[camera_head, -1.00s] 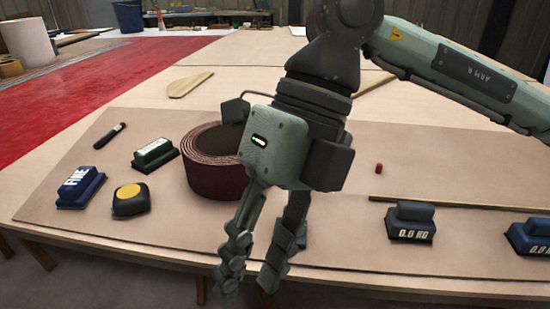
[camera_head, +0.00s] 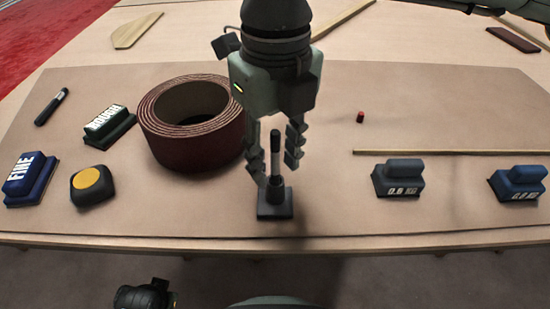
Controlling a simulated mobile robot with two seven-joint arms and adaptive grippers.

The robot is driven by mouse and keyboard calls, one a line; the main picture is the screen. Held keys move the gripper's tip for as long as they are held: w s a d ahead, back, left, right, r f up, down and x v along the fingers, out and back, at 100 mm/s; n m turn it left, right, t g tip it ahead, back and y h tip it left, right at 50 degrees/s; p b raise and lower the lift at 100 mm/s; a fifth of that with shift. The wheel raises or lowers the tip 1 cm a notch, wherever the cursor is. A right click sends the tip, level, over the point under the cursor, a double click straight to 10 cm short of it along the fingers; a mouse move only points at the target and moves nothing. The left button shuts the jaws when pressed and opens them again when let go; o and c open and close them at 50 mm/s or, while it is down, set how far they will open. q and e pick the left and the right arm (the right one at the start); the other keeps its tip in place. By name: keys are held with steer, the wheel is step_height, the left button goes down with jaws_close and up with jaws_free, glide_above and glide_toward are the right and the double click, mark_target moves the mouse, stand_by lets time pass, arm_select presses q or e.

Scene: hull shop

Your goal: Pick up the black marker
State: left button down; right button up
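A black marker (camera_head: 275,144) with a pale grey band stands upright in a small dark square-based stand (camera_head: 273,212) near the table's front edge. My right gripper (camera_head: 277,168) points down from above, with one finger on each side of the marker. The fingers are spread, with visible gaps to the marker, so it is open and not holding it. Part of the stand lies close to the left fingertip; I cannot tell whether they touch. A second dark pen-like stick (camera_head: 51,107) with a pale section lies on the board at the left. My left gripper is not in view.
A dark red abrasive roll (camera_head: 190,150) stands just left of the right gripper. Further left are a green block (camera_head: 108,124), a blue block (camera_head: 30,178) and a tape measure (camera_head: 92,186). Weights (camera_head: 398,180) and (camera_head: 519,183), a wooden strip (camera_head: 450,152) and a small red piece (camera_head: 360,117) lie right.

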steer(key=shift+f, duration=0.55)
jaws_close()
